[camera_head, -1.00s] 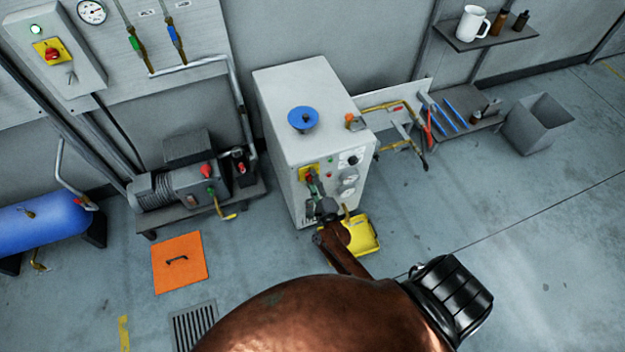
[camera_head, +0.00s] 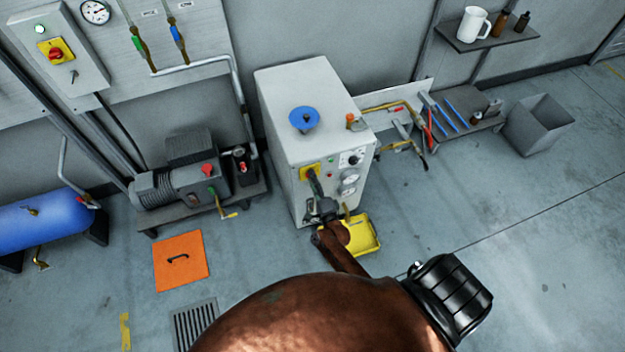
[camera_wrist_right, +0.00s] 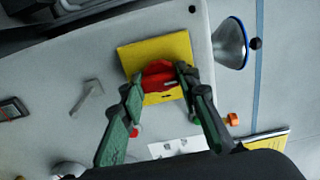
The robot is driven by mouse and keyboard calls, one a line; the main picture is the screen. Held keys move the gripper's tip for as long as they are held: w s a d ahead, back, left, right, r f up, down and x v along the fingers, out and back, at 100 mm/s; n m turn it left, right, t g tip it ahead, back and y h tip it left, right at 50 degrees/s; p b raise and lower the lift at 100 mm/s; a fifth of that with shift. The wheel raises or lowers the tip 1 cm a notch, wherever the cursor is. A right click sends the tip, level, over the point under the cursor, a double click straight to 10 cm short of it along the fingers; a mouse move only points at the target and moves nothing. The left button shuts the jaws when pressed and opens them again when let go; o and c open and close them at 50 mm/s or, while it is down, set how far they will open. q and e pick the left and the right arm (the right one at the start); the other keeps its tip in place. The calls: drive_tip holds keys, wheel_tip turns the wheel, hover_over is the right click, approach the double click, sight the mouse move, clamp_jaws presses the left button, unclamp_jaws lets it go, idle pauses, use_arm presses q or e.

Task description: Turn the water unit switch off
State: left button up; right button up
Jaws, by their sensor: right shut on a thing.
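The water unit is a pale grey cabinet (camera_head: 305,100) with a blue round cap on top. Its switch is a red knob on a yellow plate; in the head view the plate (camera_head: 309,172) shows, while my gripper mostly covers the knob. In the right wrist view the red knob (camera_wrist_right: 158,75) sits on the yellow plate (camera_wrist_right: 180,48). My right gripper (camera_wrist_right: 158,80) is shut on the knob, with its green fingers on either side of it. It also shows in the head view (camera_head: 315,182), in front of the cabinet's panel. My left gripper is not in view.
A yellow tray (camera_head: 364,238) lies on the floor below the cabinet. A pump (camera_head: 182,183) stands at left, near an orange floor hatch (camera_head: 181,268). Another red knob on a yellow plate (camera_head: 55,50) is on a wall box. Gauges and small knobs are beside the switch.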

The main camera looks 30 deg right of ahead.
drive_tip(key=shift+a, duration=0.1)
drive_tip(key=o, duration=1.2)
drive_tip(key=shift+s, duration=0.15)
drive_tip(key=v, duration=1.1)
drive_tip(key=shift+s, duration=0.35)
